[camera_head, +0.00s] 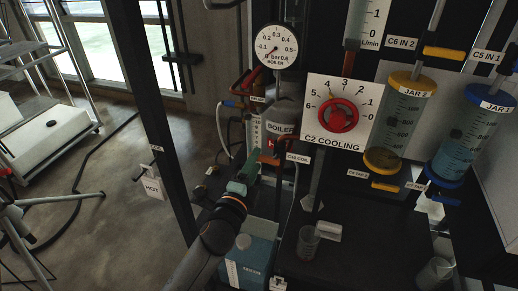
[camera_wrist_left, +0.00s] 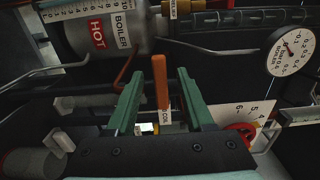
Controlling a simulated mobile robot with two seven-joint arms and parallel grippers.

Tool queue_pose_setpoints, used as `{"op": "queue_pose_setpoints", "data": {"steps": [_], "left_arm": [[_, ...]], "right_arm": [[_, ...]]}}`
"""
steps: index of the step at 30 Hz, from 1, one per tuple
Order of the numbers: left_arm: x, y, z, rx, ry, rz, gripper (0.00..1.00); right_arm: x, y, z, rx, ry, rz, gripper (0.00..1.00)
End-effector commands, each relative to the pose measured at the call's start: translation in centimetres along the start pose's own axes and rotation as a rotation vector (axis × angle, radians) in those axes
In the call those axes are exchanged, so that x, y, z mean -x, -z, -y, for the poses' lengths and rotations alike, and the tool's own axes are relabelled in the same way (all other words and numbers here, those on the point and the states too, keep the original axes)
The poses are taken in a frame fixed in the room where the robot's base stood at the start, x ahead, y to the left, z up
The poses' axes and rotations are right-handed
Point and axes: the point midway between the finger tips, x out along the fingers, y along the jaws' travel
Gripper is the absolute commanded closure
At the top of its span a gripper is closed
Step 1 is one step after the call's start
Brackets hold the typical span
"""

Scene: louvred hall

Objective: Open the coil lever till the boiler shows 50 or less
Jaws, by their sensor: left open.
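The coil lever is an orange upright handle (camera_wrist_left: 160,82) with a COIL tag below it in the left wrist view. In the head view it shows as a small orange piece (camera_head: 268,159) beside the C10 COIL tag. My left gripper (camera_head: 245,173) has green fingers and is open. In the wrist view its fingers (camera_wrist_left: 161,76) stand on either side of the lever, with gaps visible. The grey boiler (camera_head: 284,117) is behind; the wrist view shows its HOT label and a white scale (camera_wrist_left: 90,12), whose reading I cannot make out. My right gripper is not in view.
A round boiler pressure gauge (camera_head: 275,46) hangs above. The C2 COOLING dial (camera_head: 338,116) with a red knob is to the right. JAR 2 (camera_head: 399,115) and JAR 1 (camera_head: 468,130) stand farther right. A beaker (camera_head: 308,242) and blue box (camera_head: 255,255) are below, near my left arm.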

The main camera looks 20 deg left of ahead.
Motion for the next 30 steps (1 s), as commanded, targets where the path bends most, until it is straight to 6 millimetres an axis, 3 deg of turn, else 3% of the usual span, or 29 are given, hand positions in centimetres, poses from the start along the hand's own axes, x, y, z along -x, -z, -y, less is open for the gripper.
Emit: {"op": "queue_pose_setpoints", "data": {"steps": [23,30], "left_arm": [[-1.8,0.2,0.0,0.0,0.0,0.0,0.47],[-1.8,0.2,0.0,0.0,0.0,0.001,0.71]], "right_arm": [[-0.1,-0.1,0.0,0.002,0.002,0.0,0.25],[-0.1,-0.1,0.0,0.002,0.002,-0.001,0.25]]}}
